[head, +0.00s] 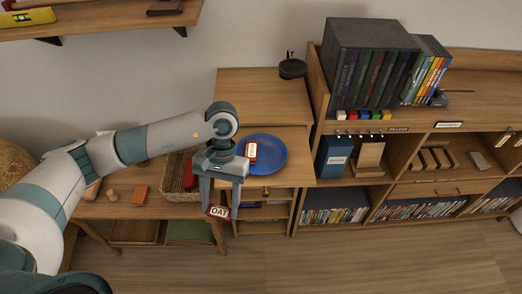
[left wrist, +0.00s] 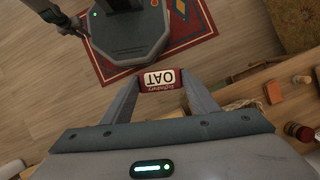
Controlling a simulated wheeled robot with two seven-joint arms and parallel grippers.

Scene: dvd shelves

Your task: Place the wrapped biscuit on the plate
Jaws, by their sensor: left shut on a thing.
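The wrapped biscuit (head: 218,212) is a small dark red packet with a white label reading OAT. My left gripper (head: 221,206) is shut on it, with one finger at each end, and holds it in the air in front of the desk unit. It also shows between the fingertips in the left wrist view (left wrist: 159,80). The round blue plate (head: 273,168) lies on the wooden surface behind and to the right of the gripper. A red and white item (head: 250,152) shows at the plate's left part. The gripper's wrist hides a little of the plate's left edge.
A wicker basket (head: 178,189) stands left of the plate, close by my left gripper. An orange block (head: 140,195) lies farther left on the low table. A bookshelf (head: 309,120) rises right of the plate.

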